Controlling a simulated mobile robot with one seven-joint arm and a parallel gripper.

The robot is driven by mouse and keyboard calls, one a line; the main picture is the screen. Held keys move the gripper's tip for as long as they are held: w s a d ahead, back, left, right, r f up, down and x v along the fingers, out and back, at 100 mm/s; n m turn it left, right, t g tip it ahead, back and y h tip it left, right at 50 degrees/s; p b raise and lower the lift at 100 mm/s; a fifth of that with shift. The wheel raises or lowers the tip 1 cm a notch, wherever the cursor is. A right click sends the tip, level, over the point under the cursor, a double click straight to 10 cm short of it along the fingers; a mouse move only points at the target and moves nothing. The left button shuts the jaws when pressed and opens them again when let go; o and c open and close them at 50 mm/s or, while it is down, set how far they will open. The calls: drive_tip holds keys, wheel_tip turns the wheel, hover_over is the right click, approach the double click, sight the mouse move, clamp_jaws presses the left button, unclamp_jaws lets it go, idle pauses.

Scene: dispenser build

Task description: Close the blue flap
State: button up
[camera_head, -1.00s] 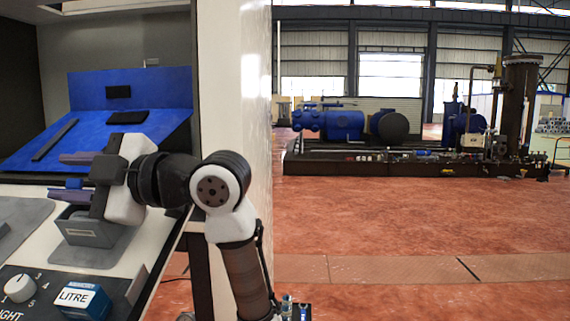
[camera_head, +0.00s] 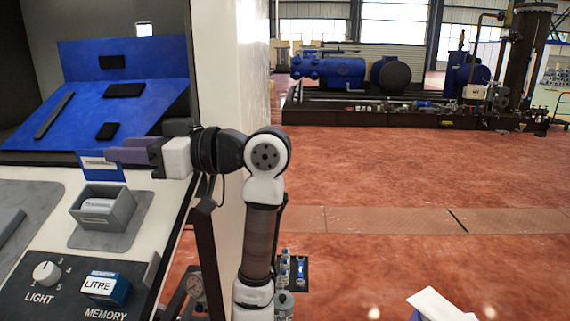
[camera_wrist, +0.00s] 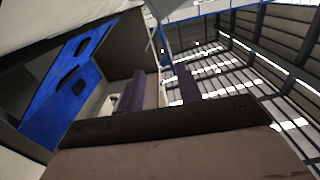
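A small blue flap (camera_head: 101,168) with a pale label stands upright just behind a grey open-topped box (camera_head: 119,209) on the white counter in the head view. A whitish block (camera_head: 98,204) lies in the box. My gripper (camera_head: 124,152) is just above and right of the flap, pointing left. Its purple fingers overlap in this view, and I cannot tell if one touches the flap. In the wrist view, the two fingers of my gripper (camera_wrist: 163,88) are apart with nothing visible between them.
A large sloped blue panel (camera_head: 150,98) with black bars lies behind the counter; it also shows in the wrist view (camera_wrist: 60,95). In front are a light knob (camera_head: 46,272) and a blue LITRE block (camera_head: 105,288). A pale wall (camera_head: 222,70) rises at the right.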

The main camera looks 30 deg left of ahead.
drive_tip(key=w+d+f+m+t+b, duration=0.2)
drive_tip(key=w+d+b, duration=0.2)
drive_tip(key=w+d, duration=0.3)
drive_tip(key=w+d+f+m+t+y+b, duration=0.1)
drive_tip(key=w+d+f+m+b, duration=0.1)
drive_tip(key=w+d+b, duration=0.2)
drive_tip(key=shift+w+d+m+t+y, duration=0.35)
drive_tip(key=shift+w+d, duration=1.5)
drive_tip(key=shift+d, duration=1.65)
drive_tip(key=shift+r, duration=0.1)
